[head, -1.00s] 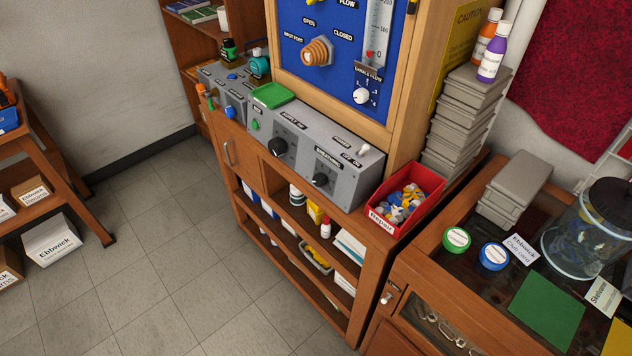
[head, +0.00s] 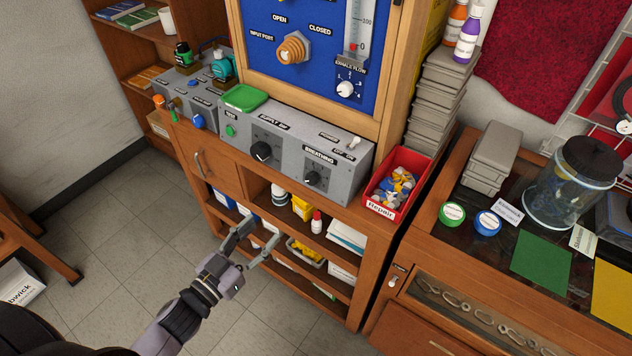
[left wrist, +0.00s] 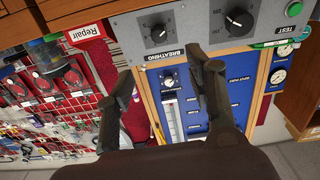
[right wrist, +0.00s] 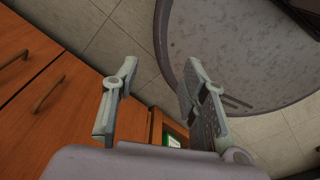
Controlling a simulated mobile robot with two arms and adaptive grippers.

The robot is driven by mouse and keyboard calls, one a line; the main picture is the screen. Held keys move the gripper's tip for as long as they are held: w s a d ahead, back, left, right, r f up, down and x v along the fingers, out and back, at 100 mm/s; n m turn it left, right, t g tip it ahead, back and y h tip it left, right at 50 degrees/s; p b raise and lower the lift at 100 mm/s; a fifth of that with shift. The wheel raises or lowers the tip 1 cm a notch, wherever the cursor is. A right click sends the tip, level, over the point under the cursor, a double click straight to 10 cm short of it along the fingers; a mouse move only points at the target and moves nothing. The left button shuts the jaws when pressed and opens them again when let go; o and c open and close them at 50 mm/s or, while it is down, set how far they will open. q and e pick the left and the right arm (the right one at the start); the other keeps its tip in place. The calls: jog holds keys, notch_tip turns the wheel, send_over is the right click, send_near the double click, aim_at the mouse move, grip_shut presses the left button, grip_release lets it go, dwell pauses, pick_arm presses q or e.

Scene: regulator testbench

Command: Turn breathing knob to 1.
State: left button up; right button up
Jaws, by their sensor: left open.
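The breathing knob (head: 312,178) is a small black dial on the sloped front of a grey control box (head: 345,185), right of a larger black supply knob (head: 261,152). In the left wrist view the breathing knob (left wrist: 158,34) shows above the gap between the fingers, near its label. My left gripper (head: 258,243) is open and empty, in front of the shelf, below and left of the breathing knob and apart from it. It also shows in the left wrist view (left wrist: 160,80). My right gripper (right wrist: 157,85) is open and empty over the floor, seen only in the right wrist view.
A red Repair bin (head: 397,186) stands right of the control box. A green tray (head: 243,98) lies on the box's top left. A blue panel (head: 315,55) rises behind it. Open shelves (head: 345,308) with bottles are below. The floor in front is free.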

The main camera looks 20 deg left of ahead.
pick_arm(q)
jog(key=p, duration=0.1)
send_near(310, 181)
jog(key=p+x, duration=0.2)
jog(key=x, duration=0.5)
jog(key=shift+w+d, duration=0.1)
jog(key=shift+w, duration=0.3)
jog(key=shift+w+d+f, duration=0.1)
jog(key=shift+w+d, duration=0.05)
jog(key=shift+w, duration=0.25)
pick_arm(e)
jog(key=r, duration=0.3)
jog(key=shift+w+d, duration=0.1)
jog(key=shift+w, duration=0.15)
pick_arm(q)
jog(key=shift+c, duration=0.5)
pick_arm(e)
jog(key=shift+d, duration=0.1)
pick_arm(q)
jog(key=c, duration=1.1)
pick_arm(e)
jog(key=shift+d, duration=0.25)
